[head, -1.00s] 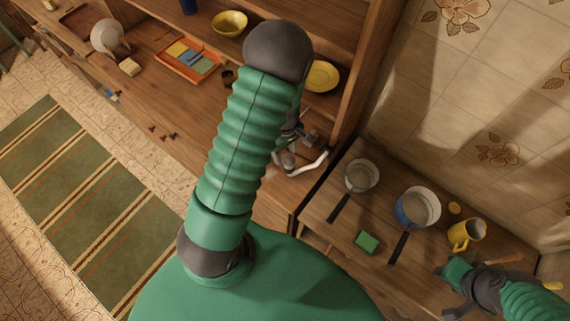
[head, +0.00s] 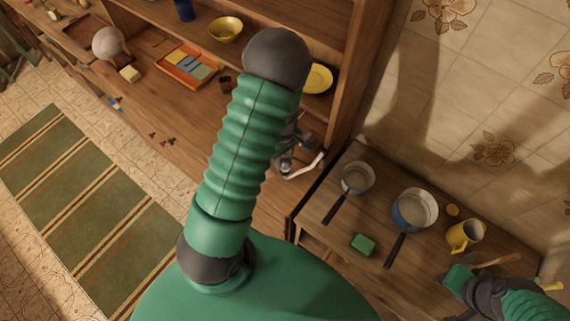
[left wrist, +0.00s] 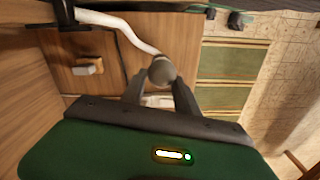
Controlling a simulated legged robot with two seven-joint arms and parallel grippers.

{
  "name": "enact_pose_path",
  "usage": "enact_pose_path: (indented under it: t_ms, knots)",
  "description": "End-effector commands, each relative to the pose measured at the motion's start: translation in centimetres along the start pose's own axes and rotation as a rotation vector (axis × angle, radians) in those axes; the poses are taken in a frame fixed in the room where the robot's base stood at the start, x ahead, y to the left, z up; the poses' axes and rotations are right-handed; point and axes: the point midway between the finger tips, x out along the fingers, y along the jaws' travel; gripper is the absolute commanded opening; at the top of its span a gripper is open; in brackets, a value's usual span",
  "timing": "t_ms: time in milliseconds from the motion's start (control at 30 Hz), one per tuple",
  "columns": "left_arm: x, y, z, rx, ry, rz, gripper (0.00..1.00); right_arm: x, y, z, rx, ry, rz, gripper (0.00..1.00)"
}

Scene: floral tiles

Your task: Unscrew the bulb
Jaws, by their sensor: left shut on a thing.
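In the left wrist view a round greyish bulb (left wrist: 162,70) sits between the two dark fingers of my left gripper (left wrist: 160,92), which is shut on it. A white curved lamp arm (left wrist: 118,24) runs down to the bulb, and the bulb hides the joint. In the head view my left arm covers much of this place. My left gripper (head: 287,158) shows only partly there, beside the white lamp arm (head: 305,168), and the bulb cannot be made out clearly. My right gripper (head: 455,286) is at the lower right, above the low table; its fingers are unclear.
The low table (head: 325,232) bears two pans (head: 413,210), a green sponge (head: 363,244) and a yellow mug (head: 464,235). The wooden cabinet holds an orange tray (head: 187,68), a yellow bowl (head: 225,29) and a yellow plate (head: 317,78). A striped rug (head: 80,210) lies on the floor at left.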

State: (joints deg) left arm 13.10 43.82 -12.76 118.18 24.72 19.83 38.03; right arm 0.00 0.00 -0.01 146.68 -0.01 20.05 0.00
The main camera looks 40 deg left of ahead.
Motion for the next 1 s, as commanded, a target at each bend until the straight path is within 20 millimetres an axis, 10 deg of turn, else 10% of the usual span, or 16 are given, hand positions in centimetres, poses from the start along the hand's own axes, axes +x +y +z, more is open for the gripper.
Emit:
enact_pose_path:
  t_ms: [1000]
  knots:
    - [-1.1, 0.0, 0.9, 0.008, -0.021, -0.007, 0.00, -1.1, 0.0, -0.3, 0.000, 0.000, 0.000, 0.36]
